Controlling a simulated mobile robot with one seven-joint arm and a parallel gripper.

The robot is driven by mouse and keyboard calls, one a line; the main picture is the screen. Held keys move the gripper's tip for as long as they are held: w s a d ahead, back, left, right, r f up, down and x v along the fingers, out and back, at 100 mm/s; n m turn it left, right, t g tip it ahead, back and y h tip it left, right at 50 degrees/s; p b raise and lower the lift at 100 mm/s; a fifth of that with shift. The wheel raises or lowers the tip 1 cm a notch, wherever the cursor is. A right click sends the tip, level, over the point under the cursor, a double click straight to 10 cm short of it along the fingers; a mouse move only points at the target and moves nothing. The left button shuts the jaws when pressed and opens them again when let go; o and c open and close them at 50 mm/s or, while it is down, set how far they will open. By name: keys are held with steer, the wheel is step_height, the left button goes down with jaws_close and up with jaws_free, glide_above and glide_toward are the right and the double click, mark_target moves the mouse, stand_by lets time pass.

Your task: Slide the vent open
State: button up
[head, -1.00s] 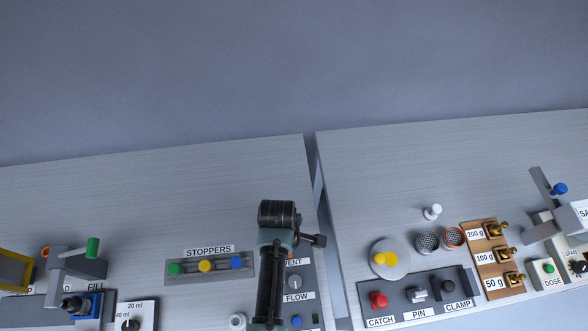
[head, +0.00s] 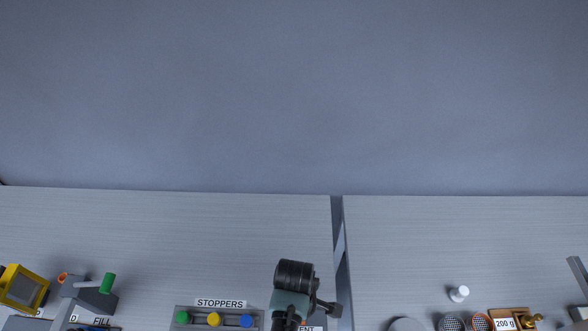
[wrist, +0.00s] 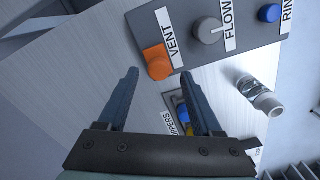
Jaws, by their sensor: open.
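The vent's orange knob (wrist: 158,62) stands beside its VENT label on a grey panel in the wrist view. My gripper (wrist: 160,85) is open and empty, its two blue-grey fingers apart. The knob shows beyond and between the fingertips, and I see no contact. In the head view, my arm covers most of this panel; only part of the VENT label (head: 309,328) shows at the bottom edge. The grey FLOW knob (wrist: 207,31) and a blue button (wrist: 269,13) sit on the same panel to the right of the orange knob.
The stoppers rack (head: 231,318) holds green, yellow and blue stoppers left of my arm. A gap (head: 339,240) divides the two benches. The back of both benches is mostly clear.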

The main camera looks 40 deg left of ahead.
step_height(320, 180, up, 12)
steer(key=b, duration=0.1)
steer(key=shift+f, duration=0.25)
steer(key=shift+w, duration=0.1)
stand_by(0.4)
